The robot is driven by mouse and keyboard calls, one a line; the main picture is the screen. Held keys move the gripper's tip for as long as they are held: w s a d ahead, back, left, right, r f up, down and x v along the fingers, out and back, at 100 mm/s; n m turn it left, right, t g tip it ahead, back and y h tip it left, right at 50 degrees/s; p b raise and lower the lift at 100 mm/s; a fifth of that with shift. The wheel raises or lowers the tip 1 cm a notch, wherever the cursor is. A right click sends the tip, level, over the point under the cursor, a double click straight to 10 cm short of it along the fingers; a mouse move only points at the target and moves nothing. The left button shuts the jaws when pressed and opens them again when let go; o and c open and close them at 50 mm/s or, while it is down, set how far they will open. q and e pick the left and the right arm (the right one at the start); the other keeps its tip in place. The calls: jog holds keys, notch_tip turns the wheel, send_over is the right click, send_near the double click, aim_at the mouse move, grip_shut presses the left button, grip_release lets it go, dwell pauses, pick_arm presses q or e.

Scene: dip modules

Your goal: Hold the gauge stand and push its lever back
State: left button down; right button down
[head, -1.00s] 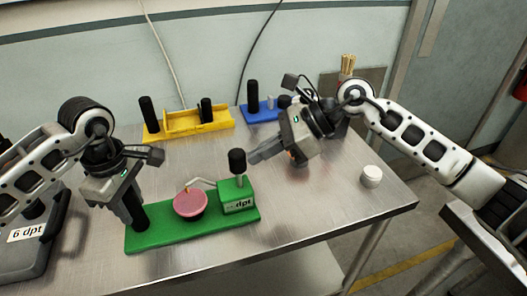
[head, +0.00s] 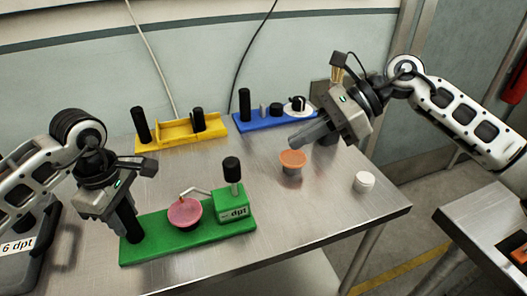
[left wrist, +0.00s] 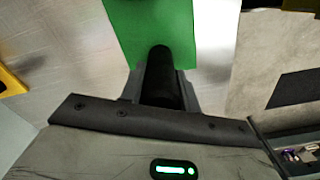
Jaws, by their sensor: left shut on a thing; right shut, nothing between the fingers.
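The green gauge stand (head: 160,244) lies on the metal table. It has a black post at its left end, a pink round cup (head: 185,212) in the middle and a green block labelled "dpt" (head: 232,203) at its right. A lever with a black knob (head: 231,168) stands upright on the block. My left gripper (head: 124,222) is shut on the black post, which also shows between its fingers in the left wrist view (left wrist: 161,75). My right gripper (head: 296,143) is shut and empty, up and to the right of the lever knob and apart from it.
An orange cup (head: 292,162) sits just below my right gripper. A white jar (head: 364,181) is near the table's right edge. A yellow stand (head: 180,132) and a blue stand (head: 262,120) are at the back. A grey "6 dpt" device (head: 25,250) is at left.

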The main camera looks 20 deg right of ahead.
pick_arm(q)
jog(key=shift+a+f, duration=0.1)
pick_arm(e)
jog(key=shift+r+v, duration=0.25)
jog(key=shift+v, duration=1.25)
jog(key=shift+a, duration=0.15)
pick_arm(q)
jog(key=c, duration=0.9)
grip_release()
jog(key=shift+c, duration=0.2)
jog(key=shift+r+p, duration=0.65)
jog(key=shift+r, duration=3.2)
pick_arm(e)
jog(key=shift+r, duration=0.6)
pick_arm(q)
notch_tip(320, 180, up, 9)
pick_arm(e)
jog(key=shift+r, duration=0.1)
